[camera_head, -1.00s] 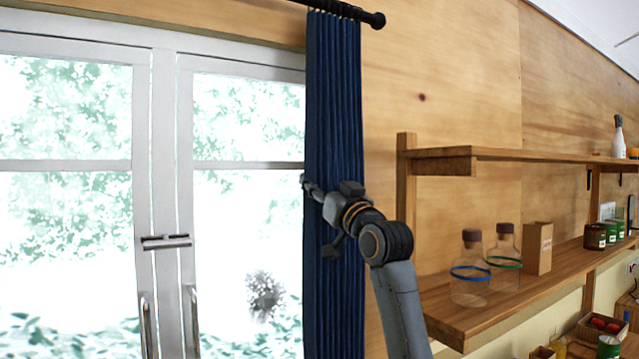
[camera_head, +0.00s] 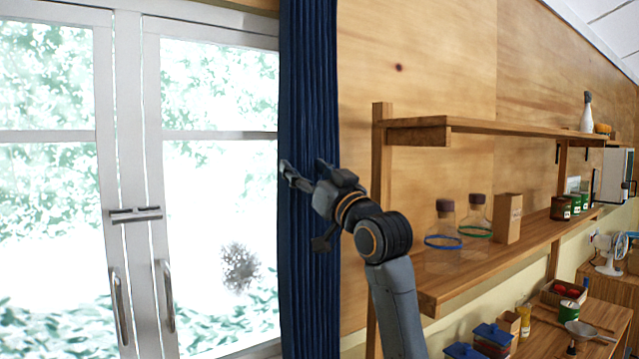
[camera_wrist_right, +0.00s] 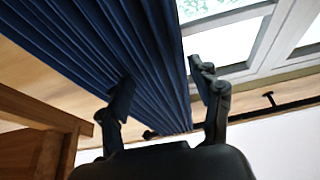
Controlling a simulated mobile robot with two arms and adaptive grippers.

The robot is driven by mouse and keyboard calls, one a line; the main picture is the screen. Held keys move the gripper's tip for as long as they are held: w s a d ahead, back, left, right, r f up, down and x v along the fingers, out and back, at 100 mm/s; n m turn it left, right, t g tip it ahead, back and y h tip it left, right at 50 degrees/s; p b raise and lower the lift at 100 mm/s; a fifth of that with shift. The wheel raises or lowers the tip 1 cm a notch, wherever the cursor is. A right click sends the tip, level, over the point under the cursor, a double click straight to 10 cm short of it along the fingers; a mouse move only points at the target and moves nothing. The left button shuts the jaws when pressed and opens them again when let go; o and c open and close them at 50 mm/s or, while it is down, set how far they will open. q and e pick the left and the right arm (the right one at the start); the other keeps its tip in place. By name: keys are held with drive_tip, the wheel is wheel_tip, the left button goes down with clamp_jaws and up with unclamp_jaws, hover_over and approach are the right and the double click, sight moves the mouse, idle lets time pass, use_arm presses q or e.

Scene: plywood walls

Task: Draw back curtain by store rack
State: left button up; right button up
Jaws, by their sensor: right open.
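The dark blue curtain (camera_head: 308,90) hangs gathered in a narrow bunch at the right edge of the glass door, beside the store rack (camera_head: 470,128). My right gripper (camera_head: 303,180) is in front of the curtain at about mid-height. In the right wrist view the right gripper (camera_wrist_right: 165,95) is open, with one finger over the pleats and the other beyond the curtain's edge, against the window. The curtain (camera_wrist_right: 100,50) fills the upper left there. I cannot tell whether the fingers touch the cloth. My left gripper is not in view.
The white glass door (camera_head: 140,150) with handles is left of the curtain. The rack's shelves hold two corked bottles (camera_head: 445,225), a box (camera_head: 508,215) and green jars (camera_head: 565,205). A lower counter carries blue-lidded containers (camera_head: 492,335). Plywood wall lies between curtain and rack.

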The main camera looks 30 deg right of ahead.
drive_tip(key=v, duration=0.5)
drive_tip(key=shift+s+f, duration=0.2)
drive_tip(key=shift+s, duration=0.15)
drive_tip(key=shift+a+f, duration=0.1)
